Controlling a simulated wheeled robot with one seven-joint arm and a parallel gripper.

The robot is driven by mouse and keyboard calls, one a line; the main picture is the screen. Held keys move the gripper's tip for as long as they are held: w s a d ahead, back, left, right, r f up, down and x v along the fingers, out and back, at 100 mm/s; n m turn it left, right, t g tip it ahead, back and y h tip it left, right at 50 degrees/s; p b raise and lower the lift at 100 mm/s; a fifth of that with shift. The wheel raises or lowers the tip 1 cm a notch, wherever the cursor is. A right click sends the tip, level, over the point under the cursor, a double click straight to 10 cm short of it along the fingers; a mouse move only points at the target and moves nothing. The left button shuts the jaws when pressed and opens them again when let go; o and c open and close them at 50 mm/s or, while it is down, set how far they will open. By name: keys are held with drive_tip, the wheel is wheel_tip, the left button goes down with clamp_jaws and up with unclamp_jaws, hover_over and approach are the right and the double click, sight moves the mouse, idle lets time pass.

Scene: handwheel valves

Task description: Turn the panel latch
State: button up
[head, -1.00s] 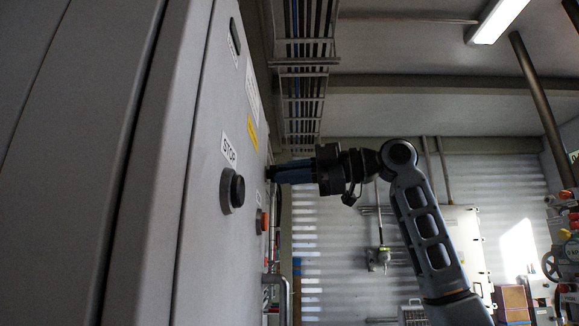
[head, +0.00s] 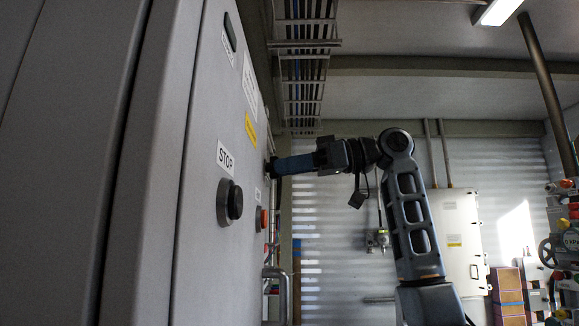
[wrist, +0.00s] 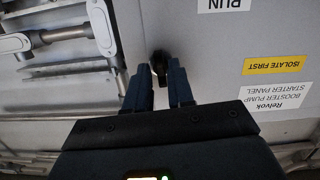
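The panel latch (wrist: 159,63) is a small black handle on the grey panel door, seen at the fingertips in the wrist view. My gripper (wrist: 160,85) has its two blue fingers on either side of the handle, with little gap, and appears shut on it. In the head view my gripper (head: 273,167) reaches from the right to the panel face, and its fingertips meet a dark piece there. The latch is mostly hidden behind the fingertips in that view.
The grey starter panel (head: 205,240) fills the left. A bent metal pipe handle (head: 277,290) is lower down. Valves (head: 563,245) stand at far right.

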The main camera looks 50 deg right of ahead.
drive_tip(key=shift+o, duration=1.1)
drive_tip(key=v, duration=0.4)
drive_tip(key=f+v, duration=0.1)
drive_tip(key=v, duration=0.1)
drive_tip(key=shift+s+d+r, duration=0.1)
drive_tip(key=b+v, duration=0.2)
drive_tip(key=v, duration=0.5)
drive_tip(key=shift+s+d, duration=0.2)
